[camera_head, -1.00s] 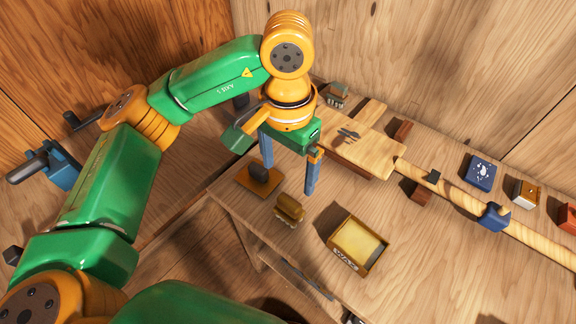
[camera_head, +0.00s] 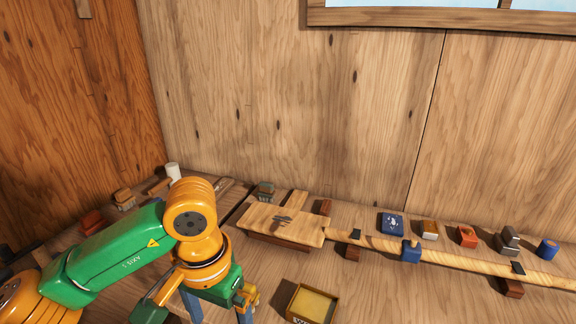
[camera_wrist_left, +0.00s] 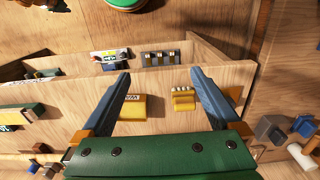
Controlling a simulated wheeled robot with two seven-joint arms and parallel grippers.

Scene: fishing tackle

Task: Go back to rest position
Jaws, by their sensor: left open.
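My left arm comes in from the left in the head view, and its gripper (camera_head: 218,312) hangs at the bottom edge over the workbench, its fingertips partly cut off. In the left wrist view the two blue-grey fingers (camera_wrist_left: 160,75) are spread wide apart, with nothing held between them. My right gripper is in neither current view.
The wax box (camera_head: 311,303) shows at the bottom of the head view. A cutting board (camera_head: 285,229) with small metal pieces lies at the back. A long wooden rod (camera_head: 460,262) rests on blocks to the right. A blue box (camera_head: 391,223) and several small items line the wall.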

